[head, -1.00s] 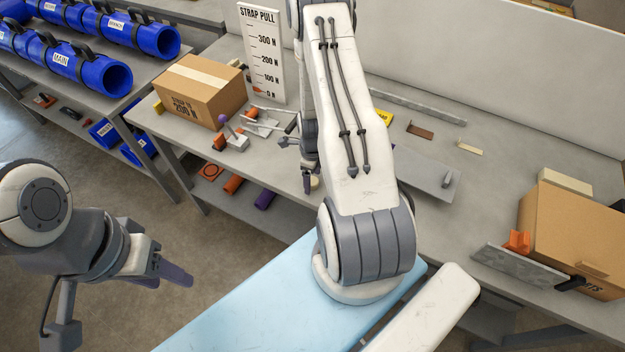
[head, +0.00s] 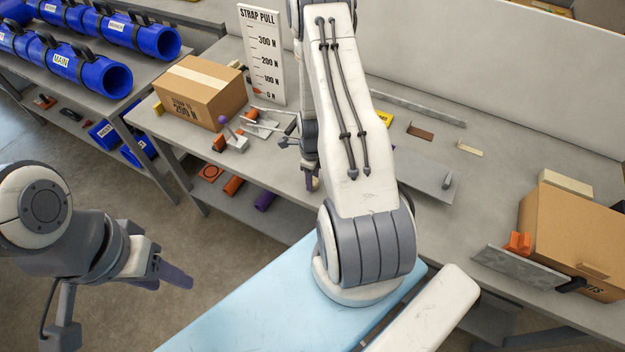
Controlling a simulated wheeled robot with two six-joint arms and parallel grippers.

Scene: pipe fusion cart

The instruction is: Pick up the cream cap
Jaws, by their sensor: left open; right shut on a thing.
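My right gripper (head: 311,178) is at the front edge of the workbench, below my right forearm, which hides part of it. It is shut on the cream cap (head: 316,173), of which only a small pale bit shows beside the dark fingers. The rest of the cap is hidden, and I cannot tell whether it is clear of the bench top. My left gripper (head: 168,273) is open and empty, over the floor at the lower left.
On the workbench (head: 480,200) stand a cardboard box (head: 200,90), a strap pull gauge board (head: 262,50), a purple-knobbed lever (head: 232,132), and a larger box (head: 575,235) at the right. Blue pipes (head: 75,65) lie on the left rack. A light-blue panel (head: 250,300) lies in front.

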